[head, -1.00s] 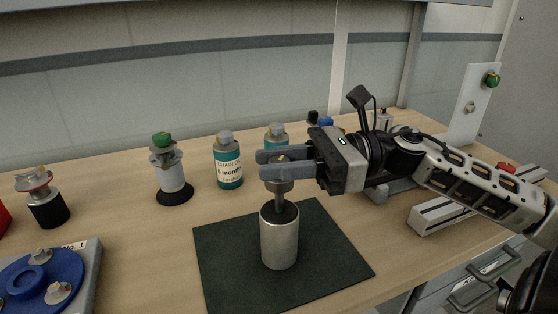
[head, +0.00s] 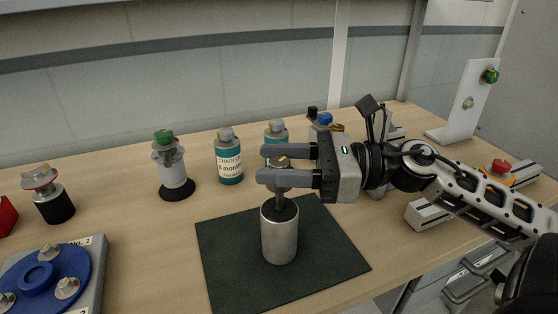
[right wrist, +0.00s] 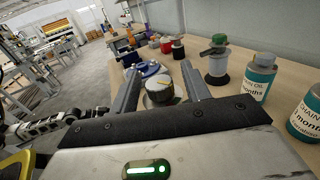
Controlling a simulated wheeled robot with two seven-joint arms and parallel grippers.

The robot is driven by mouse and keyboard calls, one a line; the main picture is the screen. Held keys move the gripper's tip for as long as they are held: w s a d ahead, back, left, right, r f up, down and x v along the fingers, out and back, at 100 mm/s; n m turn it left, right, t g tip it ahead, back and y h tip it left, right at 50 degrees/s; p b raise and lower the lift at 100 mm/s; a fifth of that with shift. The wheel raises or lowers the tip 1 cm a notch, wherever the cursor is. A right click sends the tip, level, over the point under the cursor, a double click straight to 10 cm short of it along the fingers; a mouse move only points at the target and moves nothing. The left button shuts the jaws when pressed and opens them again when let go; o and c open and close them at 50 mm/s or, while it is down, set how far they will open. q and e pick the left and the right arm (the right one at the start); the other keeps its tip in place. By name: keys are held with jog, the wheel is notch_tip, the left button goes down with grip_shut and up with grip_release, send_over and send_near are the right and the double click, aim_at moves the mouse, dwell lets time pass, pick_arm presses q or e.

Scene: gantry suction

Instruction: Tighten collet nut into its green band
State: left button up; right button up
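A silver cylinder (head: 279,236) with a dark top stands upright on the dark green mat (head: 225,262). A narrower metal piece, probably the collet nut (head: 281,187), rises from its top. The round metal top with a yellow mark shows in the right wrist view (right wrist: 159,92). My right gripper (head: 264,166) reaches in from the right, with one finger on each side of this metal piece. In the right wrist view, a gap appears between each finger and the metal, so the gripper looks open. No green band can be made out.
Behind the mat stand a bottle with a teal label (head: 229,162), a second bottle (head: 276,131) and a green-topped holder (head: 171,165). A blue disc (head: 38,278) lies front left, with a red-ringed holder (head: 45,193) behind it. Rails (head: 428,214) lie right.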

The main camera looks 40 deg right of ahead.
pick_arm(q)
jog(key=shift+s, duration=0.1)
jog(key=shift+d+f+b, duration=0.15)
jog(key=shift+f+b, duration=0.3)
jog(key=shift+b, duration=0.7)
pick_arm(e)
jog(key=v, duration=1.6)
pick_arm(q)
jog(key=shift+r, duration=0.1)
pick_arm(e)
jog(key=shift+a, duration=0.1)
